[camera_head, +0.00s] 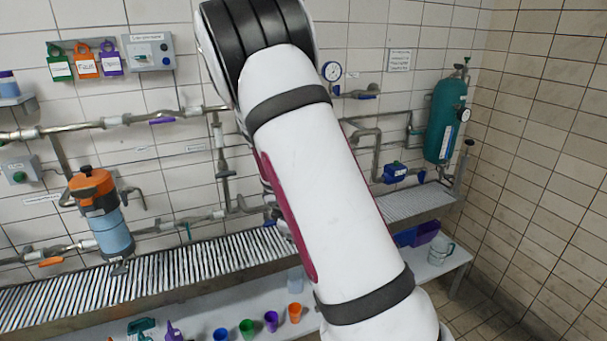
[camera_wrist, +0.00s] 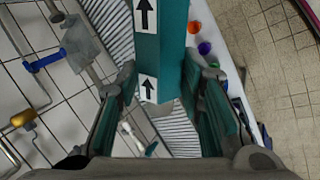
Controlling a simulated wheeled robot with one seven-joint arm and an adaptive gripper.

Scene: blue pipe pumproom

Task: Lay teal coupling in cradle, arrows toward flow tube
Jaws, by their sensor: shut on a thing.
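The teal coupling (camera_wrist: 173,48) is a long block in the upper middle of the wrist view, with black arrows on white labels. Both arrows point up in that picture, away from my wrist. My gripper (camera_wrist: 163,88) is shut on it, one finger on each side. The far end of the coupling runs out of the picture. In the head view my arm covers the middle of the wall and hides the gripper and the coupling. I cannot make out the cradle or the flow tube for certain in either view.
A ribbed grey ledge (camera_head: 163,272) runs along the piped wall. The lower shelf holds a green cup (camera_head: 247,329), a purple cup (camera_head: 271,321) and an orange cup (camera_head: 295,313). An orange-topped canister (camera_head: 104,217) is at left, a teal tank (camera_head: 444,120) at right.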

